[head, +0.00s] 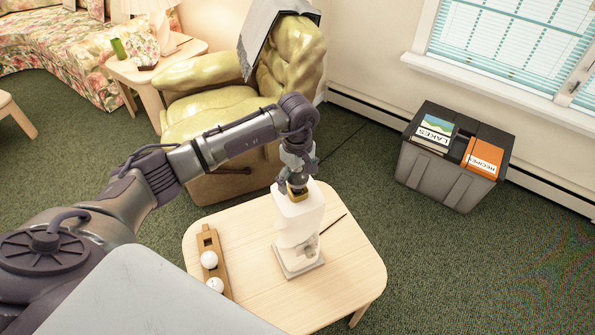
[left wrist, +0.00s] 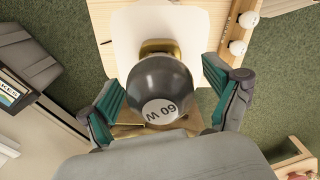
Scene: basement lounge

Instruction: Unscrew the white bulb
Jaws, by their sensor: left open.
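A white lamp body (head: 298,215) stands upright on a light wooden side table (head: 350,272). In the left wrist view a dark grey, glossy bulb (left wrist: 160,82) marked "60 W" sits at the lamp's brass socket (left wrist: 160,47). My left gripper (head: 296,180) is above the lamp top. In its wrist view the gripper (left wrist: 162,74) is open, with one teal-padded finger on each side of the dark bulb and visible gaps. Two white bulbs, one (head: 209,260) and another (head: 215,284), sit in a wooden holder (head: 207,238) left of the lamp. My right gripper is out of view.
A thin dark stick-like object (head: 334,223) lies right of the lamp. A yellow-green armchair (head: 210,100) stands behind the table. A dark grey bin (head: 440,178) with books on top stands by the wall at right. The table's front right is clear.

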